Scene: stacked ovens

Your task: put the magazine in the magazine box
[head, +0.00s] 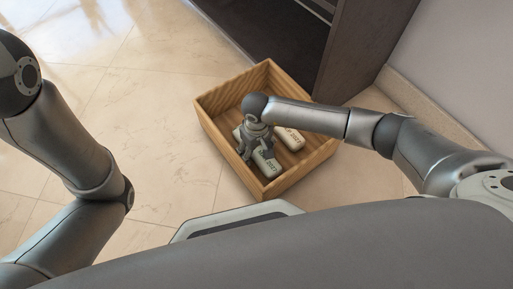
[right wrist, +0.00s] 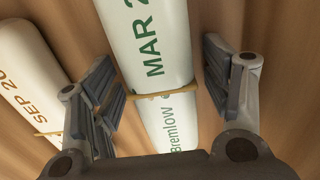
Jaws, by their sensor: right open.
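A rolled white magazine with green print "MAR 2" and "Bremlow" and a tan band (right wrist: 150,45) lies in a wooden box (head: 222,150) on the floor. In the head view the roll (head: 267,166) shows partly, below my right gripper. My right gripper (head: 255,152) is open over the box. In the right wrist view its fingers (right wrist: 165,85) stand apart on either side of the green-print roll, with gaps visible. A second roll (head: 290,138) with orange print "SEP 20" (right wrist: 28,75) lies beside it. My left gripper is out of view. I see no other box.
The box walls surround my right gripper closely. A dark cabinet (head: 350,45) stands behind the box, with a wall (head: 455,70) to the right. Pale tiled floor (head: 140,60) is clear to the left of the box.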

